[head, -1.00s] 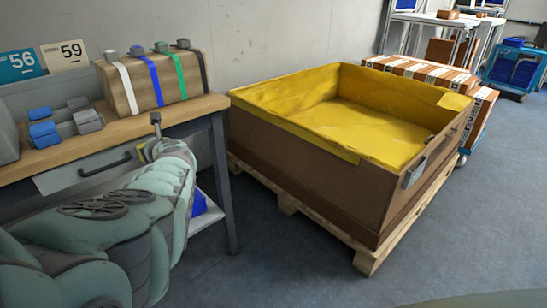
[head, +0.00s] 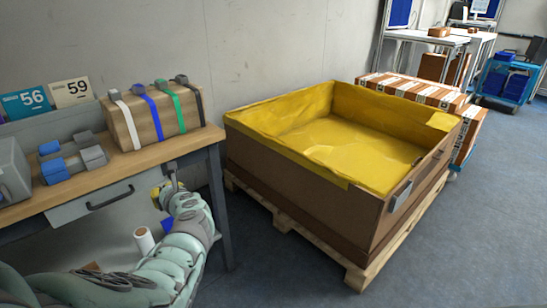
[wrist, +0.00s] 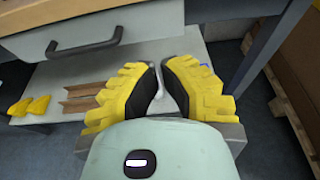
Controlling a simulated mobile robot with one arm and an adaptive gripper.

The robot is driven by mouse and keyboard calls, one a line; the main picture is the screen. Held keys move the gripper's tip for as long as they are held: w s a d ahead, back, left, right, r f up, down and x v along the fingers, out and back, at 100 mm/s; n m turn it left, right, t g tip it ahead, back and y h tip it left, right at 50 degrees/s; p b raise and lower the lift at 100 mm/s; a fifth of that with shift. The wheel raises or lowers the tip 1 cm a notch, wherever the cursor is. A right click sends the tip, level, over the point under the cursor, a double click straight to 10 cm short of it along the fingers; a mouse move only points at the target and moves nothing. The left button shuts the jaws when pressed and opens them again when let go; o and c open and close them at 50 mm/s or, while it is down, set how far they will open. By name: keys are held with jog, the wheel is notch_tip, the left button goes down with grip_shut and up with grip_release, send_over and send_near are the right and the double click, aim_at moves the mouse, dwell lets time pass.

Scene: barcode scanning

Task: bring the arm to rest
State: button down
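My gripper (head: 161,192) is in front of the workbench, below the top and near its right leg in the head view. In the wrist view my gripper's (wrist: 160,78) two yellow fingers with black inner pads stand a little apart. No held object shows between them. My arm is bent, coming up from the bottom left of the head view. The bench drawer (head: 92,206) with its dark handle is just left of my gripper, and its handle (wrist: 84,46) shows ahead in the wrist view.
The wooden bench top (head: 110,170) holds a strapped brown box (head: 150,125) and grey-blue devices (head: 70,158). A white roll (head: 144,240) shows beneath. A yellow-lined crate (head: 300,185) stands on a pallet (head: 360,275) to the right. The floor (head: 460,250) beyond is clear.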

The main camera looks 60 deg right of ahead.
jog(key=p+v, duration=0.1)
jog(key=v, duration=0.2)
jog(key=shift+s+r, duration=0.1)
jog(key=shift+s, duration=0.1)
jog(key=shift+p, duration=0.3)
